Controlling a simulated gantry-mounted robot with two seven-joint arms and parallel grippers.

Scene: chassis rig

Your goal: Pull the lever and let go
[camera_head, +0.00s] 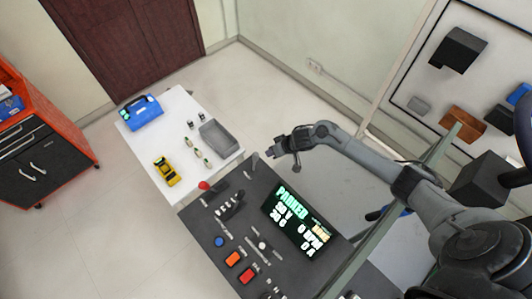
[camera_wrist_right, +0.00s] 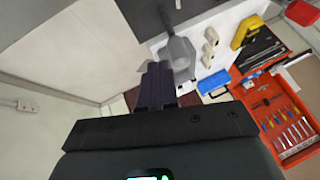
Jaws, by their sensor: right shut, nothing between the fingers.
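A dark console (camera_head: 218,243) stands in the lower middle of the head view. Near its back edge are a red ball-topped knob (camera_head: 203,185) and a black lever (camera_head: 239,195). A small grey upright piece (camera_head: 254,160) stands at its back corner, close to my right gripper. Which of these is the task's lever I cannot tell. My right gripper (camera_head: 270,153) is above the console's back right edge, shut and empty; its fingers (camera_wrist_right: 157,82) also show together in the right wrist view. My left gripper is out of view.
The console carries a lit screen (camera_head: 298,222) and orange and red buttons. A red tool cabinet (camera_head: 40,130) stands left.

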